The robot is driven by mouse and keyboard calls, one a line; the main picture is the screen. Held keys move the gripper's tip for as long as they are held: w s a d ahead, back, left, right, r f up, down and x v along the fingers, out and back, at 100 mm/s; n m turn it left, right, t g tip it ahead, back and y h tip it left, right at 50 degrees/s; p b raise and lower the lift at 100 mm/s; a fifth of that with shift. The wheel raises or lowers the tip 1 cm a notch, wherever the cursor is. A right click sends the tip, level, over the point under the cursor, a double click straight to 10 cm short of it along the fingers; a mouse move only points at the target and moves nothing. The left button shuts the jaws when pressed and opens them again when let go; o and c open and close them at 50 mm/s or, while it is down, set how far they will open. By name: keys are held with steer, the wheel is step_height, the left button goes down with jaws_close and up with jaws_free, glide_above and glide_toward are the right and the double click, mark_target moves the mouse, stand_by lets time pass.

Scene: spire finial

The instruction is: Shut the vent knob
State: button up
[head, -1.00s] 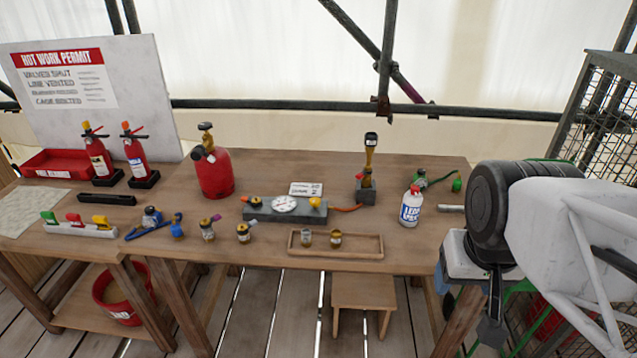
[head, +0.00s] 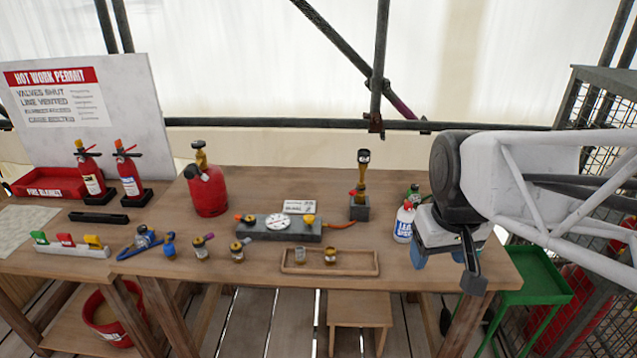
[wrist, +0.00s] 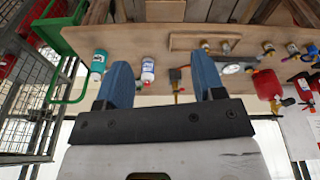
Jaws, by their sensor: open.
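A grey gauge block (head: 280,229) lies on the bench, with a white round dial (head: 278,221) on top. An orange knob (head: 249,218) is at its left end and a yellow knob (head: 308,219) at its right end. I cannot tell from a label which is the vent knob. An orange hose runs from its right side to a small grey block (head: 359,207) with a brass torch fitting (head: 362,176) and a red part. My gripper (wrist: 163,80) is open and empty, blue fingers apart. In the head view it is over the bench's right end, well right of the gauge block.
A white bottle (head: 404,222) stands close left of my gripper, with a green item behind it. A red canister (head: 208,192) stands behind left. A green stand (head: 540,272) and mesh cage are at right.

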steer(key=w+a+n, duration=0.2)
steer(key=w, duration=0.5)
steer(key=w+a+n, duration=0.2)
steer(key=w+a, duration=0.1)
steer(key=w, duration=0.3)
steer(key=n+g, duration=0.2)
steer(key=n, duration=0.7)
glide_above(309, 217)
steer(key=f, duration=1.7)
steer(key=shift+s+d+f, duration=0.3)
steer(key=shift+w+a+f, duration=0.25)
steer(key=shift+a+f, duration=0.05)
steer(key=shift+f, duration=0.1)
steer(key=shift+f, duration=3.8)
steer(key=c, duration=0.9)
